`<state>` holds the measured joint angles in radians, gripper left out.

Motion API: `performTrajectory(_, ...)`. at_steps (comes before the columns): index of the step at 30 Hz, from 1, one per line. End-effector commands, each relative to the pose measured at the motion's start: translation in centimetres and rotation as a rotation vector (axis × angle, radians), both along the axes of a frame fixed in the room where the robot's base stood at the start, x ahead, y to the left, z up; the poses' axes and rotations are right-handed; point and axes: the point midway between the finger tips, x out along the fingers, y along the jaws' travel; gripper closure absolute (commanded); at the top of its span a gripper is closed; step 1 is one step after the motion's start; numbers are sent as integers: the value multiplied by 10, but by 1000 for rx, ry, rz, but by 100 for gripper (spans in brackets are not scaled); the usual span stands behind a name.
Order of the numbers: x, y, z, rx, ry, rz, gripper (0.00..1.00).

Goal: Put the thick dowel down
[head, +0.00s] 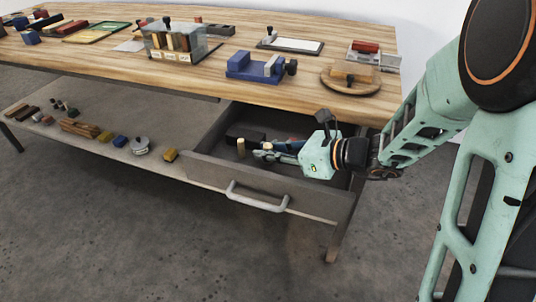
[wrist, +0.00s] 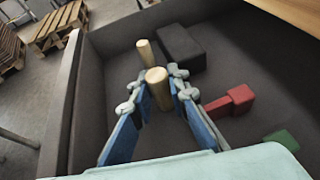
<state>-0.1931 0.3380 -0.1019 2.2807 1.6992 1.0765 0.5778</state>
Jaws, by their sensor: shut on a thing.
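The thick dowel (wrist: 157,88), pale wood and upright, stands between the blue-padded fingers of my gripper (wrist: 163,98) in the wrist view. My gripper is shut on it, inside the open drawer (head: 215,171). In the head view my gripper (head: 266,155) reaches into the drawer from the right, low down. A second pale wooden dowel (wrist: 146,52) stands just beyond it in the wrist view. I cannot tell whether the held dowel's lower end touches the drawer floor.
A dark block (wrist: 181,46) lies beside the second dowel. A red piece (wrist: 232,101) and a green piece (wrist: 281,141) lie to the right in the drawer. The drawer floor left of the dowels is clear. The wooden tabletop (head: 330,86) overhangs the drawer.

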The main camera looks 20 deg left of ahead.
Motion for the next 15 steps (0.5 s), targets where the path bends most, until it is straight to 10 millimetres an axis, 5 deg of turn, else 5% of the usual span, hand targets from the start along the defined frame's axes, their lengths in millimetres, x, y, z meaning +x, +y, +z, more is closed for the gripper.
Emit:
performTrajectory(11,0,0,-6,1,-1,-1,97)
performTrajectory(12,0,0,-4,1,-2,-1,81)
performTrajectory(15,0,0,-4,1,-1,-1,70)
